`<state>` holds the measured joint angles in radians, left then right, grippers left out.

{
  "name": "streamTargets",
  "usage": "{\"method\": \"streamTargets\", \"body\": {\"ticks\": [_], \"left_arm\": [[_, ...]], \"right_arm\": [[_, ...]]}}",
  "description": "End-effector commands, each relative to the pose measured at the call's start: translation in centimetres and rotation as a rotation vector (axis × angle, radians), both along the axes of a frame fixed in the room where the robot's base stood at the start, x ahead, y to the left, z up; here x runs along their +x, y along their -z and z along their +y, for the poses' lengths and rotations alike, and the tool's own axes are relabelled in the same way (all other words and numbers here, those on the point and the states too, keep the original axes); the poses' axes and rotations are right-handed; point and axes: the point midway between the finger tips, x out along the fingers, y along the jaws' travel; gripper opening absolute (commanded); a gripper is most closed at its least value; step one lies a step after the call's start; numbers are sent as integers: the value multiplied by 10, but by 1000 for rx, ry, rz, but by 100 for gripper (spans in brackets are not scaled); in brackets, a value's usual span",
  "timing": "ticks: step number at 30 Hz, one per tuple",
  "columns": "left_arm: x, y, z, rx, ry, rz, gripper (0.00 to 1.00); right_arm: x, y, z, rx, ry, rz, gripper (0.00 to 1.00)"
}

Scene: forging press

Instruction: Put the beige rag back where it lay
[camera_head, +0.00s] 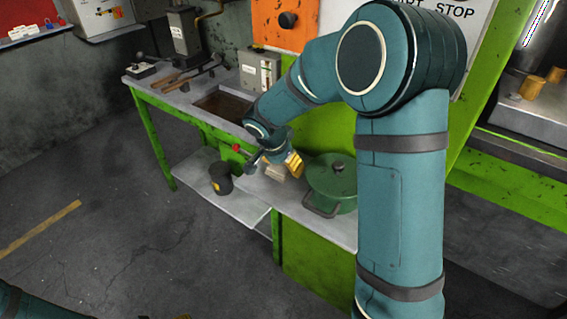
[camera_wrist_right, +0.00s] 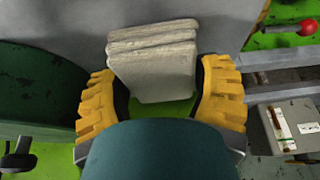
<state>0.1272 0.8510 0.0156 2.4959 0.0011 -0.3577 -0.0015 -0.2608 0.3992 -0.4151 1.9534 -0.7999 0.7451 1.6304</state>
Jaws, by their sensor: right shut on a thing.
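The beige rag (camera_wrist_right: 152,62) is a folded, layered block between the yellow finger pads of my right gripper (camera_wrist_right: 160,100) in the right wrist view. The gripper is shut on it. In the head view the right gripper (camera_head: 286,168) and the rag (camera_head: 275,173) are at the green bench, just left of the green pot. My arm hides part of the bench there. I cannot tell whether the rag touches the bench top. Of my left arm, only a part shows at the bottom left of the head view, with a sliver of yellow at the bottom edge.
The lidded green pot (camera_head: 332,181) stands close to the right gripper. A dark cup (camera_head: 221,178) stands on the lower shelf (camera_head: 190,172). A grey control box (camera_head: 260,70) and long-handled tools (camera_head: 190,76) are farther back on the bench. The floor in front is clear.

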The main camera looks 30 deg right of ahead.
Motion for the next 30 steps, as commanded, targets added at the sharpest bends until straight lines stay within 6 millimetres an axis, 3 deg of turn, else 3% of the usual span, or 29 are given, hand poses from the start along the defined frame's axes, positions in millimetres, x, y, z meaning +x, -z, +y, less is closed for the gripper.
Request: {"method": "streamTargets", "body": {"ticks": [12, 13, 15, 26, 30], "left_arm": [[0, 5, 0, 0, 0, 0, 92], [0, 4, 0, 0, 0, 0, 92], [0, 4, 0, 0, 0, 0, 92], [0, 4, 0, 0, 0, 0, 92], [0, 4, 0, 0, 0, 0, 92]], "right_arm": [[0, 6, 0, 0, 0, 1, 40], [0, 6, 0, 0, 0, 1, 78], [0, 6, 0, 0, 0, 0, 100], [0, 1, 2, 1, -1, -2, 100], [-5, -6, 14, 1, -5, 1, 100]]}}
